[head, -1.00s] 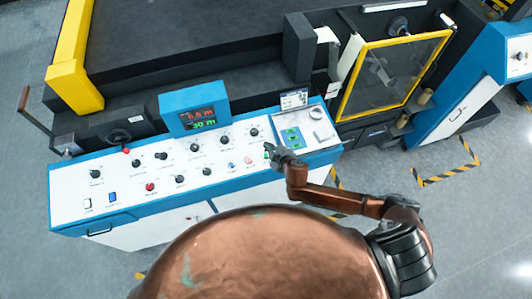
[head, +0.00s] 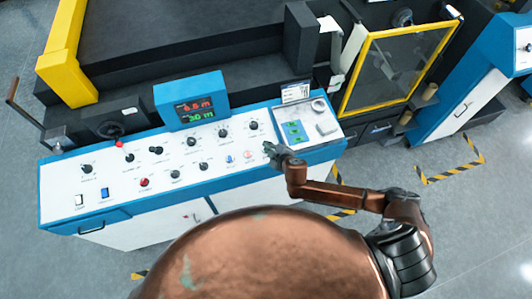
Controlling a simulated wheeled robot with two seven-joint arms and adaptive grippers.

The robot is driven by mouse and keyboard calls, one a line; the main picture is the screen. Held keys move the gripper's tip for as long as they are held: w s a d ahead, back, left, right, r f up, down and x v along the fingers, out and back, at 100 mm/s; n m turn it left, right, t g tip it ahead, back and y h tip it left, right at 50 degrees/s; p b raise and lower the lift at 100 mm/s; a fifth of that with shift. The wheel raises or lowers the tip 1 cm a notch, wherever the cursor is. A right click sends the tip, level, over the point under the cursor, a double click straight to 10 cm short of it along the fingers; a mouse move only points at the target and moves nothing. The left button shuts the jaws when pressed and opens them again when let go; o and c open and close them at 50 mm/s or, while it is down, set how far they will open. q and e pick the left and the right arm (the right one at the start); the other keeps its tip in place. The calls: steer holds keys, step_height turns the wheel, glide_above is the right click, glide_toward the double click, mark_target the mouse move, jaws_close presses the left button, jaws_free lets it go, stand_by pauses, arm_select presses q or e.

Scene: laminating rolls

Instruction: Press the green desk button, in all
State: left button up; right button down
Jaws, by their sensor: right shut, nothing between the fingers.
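The white desk panel (head: 60,185) with a blue edge carries knobs and buttons. My right gripper (head: 268,149) is shut and empty, with its tips over the right end of the front row of buttons. A small blue button (head: 230,158) and a pinkish button (head: 248,155) show just left of the tips. I cannot make out the green button; the gripper may be hiding it. I cannot tell whether the tips touch the panel. My left gripper is not in view.
A blue display box (head: 192,99) with red and green digits stands at the panel's back edge. A tray with green cards (head: 293,130) lies right of the gripper. Several black knobs and a red button (head: 144,182) are to the left. A yellow-framed machine door (head: 395,70) stands behind right.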

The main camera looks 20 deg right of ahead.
steer(key=shift+w+f+b, duration=0.2)
steer(key=shift+f+b, duration=0.4)
steer(key=shift+f, duration=0.65)
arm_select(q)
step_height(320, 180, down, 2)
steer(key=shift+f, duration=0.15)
arm_select(e)
steer(key=shift+w+f, duration=0.1)
steer(key=shift+f, duration=0.35)
